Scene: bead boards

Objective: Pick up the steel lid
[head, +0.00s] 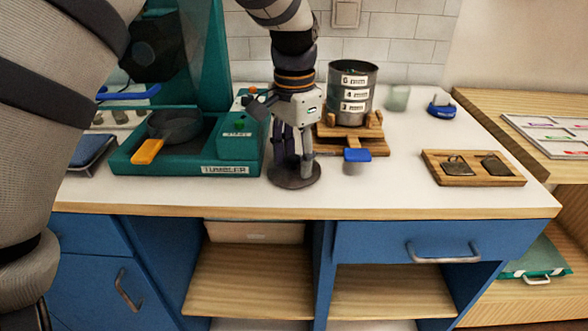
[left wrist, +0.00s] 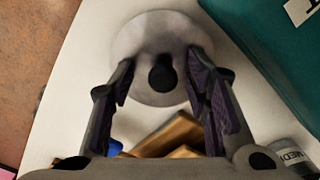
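In the left wrist view the open fingers of my left gripper (left wrist: 165,90) stand on either side of the knob, with gaps between. In the head view the fingers hide the knob. My right gripper is not in view.
The teal tumbler (head: 185,168) stands close on the left. A wooden tray (head: 475,178) lies farther right.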

